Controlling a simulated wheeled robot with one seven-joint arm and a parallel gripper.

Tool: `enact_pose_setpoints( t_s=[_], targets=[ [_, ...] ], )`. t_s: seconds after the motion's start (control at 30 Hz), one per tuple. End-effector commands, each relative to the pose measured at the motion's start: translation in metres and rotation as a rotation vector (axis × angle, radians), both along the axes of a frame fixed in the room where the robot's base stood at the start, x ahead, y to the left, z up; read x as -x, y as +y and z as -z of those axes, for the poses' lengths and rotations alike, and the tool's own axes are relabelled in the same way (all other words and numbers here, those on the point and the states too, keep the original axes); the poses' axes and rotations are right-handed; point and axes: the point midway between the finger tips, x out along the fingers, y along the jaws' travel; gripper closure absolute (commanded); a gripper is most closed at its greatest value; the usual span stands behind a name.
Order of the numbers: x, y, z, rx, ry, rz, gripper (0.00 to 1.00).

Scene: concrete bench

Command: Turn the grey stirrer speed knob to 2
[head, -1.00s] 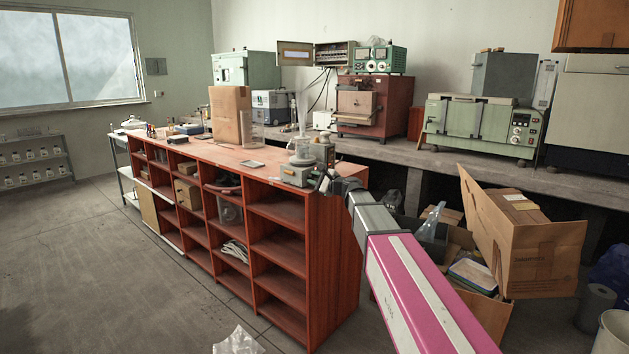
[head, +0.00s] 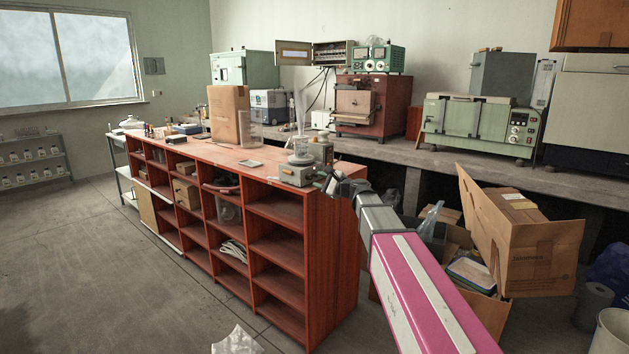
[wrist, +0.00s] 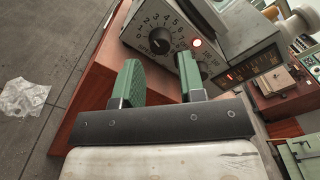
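The stirrer (head: 297,174) is a pale box standing at the near end of the red shelf unit's top, with a glass vessel on it. In the wrist view its grey front panel (wrist: 139,30) shows a numbered dial and a lit red lamp. The stirrer speed knob (wrist: 159,40) sits in the middle of the dial and looks dark here. I cannot tell for certain which number it points to. My gripper (wrist: 158,72) is open, with two green fingers apart and nothing between them. The knob shows beyond the gap between the fingertips, apart from them. In the head view my gripper (head: 326,181) is small, close beside the stirrer.
The red shelf unit (head: 332,240) has its edge just under my gripper. A second box with a red display (wrist: 250,68) is beside the stirrer. A large cardboard box (head: 540,255) stands right of my arm. Clear plastic (wrist: 22,97) lies on the floor.

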Motion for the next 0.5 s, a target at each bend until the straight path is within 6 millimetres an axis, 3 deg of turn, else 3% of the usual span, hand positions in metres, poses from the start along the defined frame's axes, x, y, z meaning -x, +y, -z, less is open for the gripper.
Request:
enact_pose_setpoints(
  t_s=[0.2, 0.5],
  targets=[
    [0.029, -0.034, 0.000, 0.000, 0.000, 0.001, 0.63],
    [0.043, -0.054, 0.000, 0.001, 0.000, -0.001, 0.63]
  ],
)
